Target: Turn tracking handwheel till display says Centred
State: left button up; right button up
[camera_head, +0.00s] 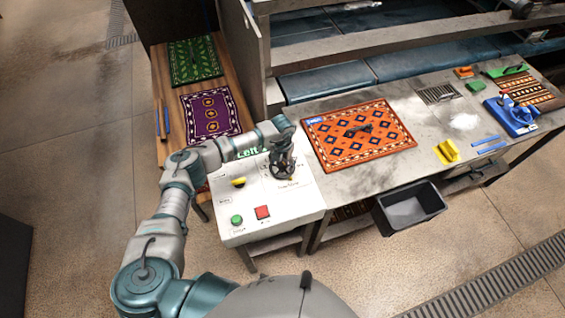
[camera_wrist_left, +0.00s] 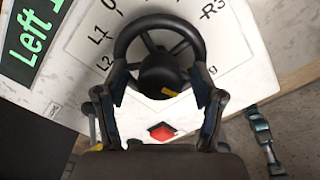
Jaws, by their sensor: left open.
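The black spoked handwheel (camera_wrist_left: 186,50) sits on a white control panel (camera_head: 293,203), by a printed scale with L1, L2, 0 and R3 legible. A yellow mark on its hub points to the lower right in the wrist view. The handwheel (camera_head: 284,174) is partly covered by my left gripper (camera_head: 281,162) in the head view. My left gripper (camera_wrist_left: 159,78) is open, its two fingers at the left and right sides of the rim; I cannot tell whether they touch it. The display (camera_wrist_left: 36,34) shows green text beginning "Left"; it also shows in the head view (camera_head: 251,150). My right gripper is out of view.
The panel also carries a green button (camera_head: 237,219), a red button (camera_head: 262,212) and a yellow-black switch (camera_head: 239,182). An orange patterned rug (camera_head: 358,134) lies on the table to the right. A dark bin (camera_head: 411,207) sits below the table.

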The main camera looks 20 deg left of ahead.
pick_arm(q)
jog(key=shift+r, duration=0.1)
notch_tip(320, 180, up, 12)
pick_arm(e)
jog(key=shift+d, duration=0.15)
pick_arm(q)
jog(key=shift+w, duration=0.1)
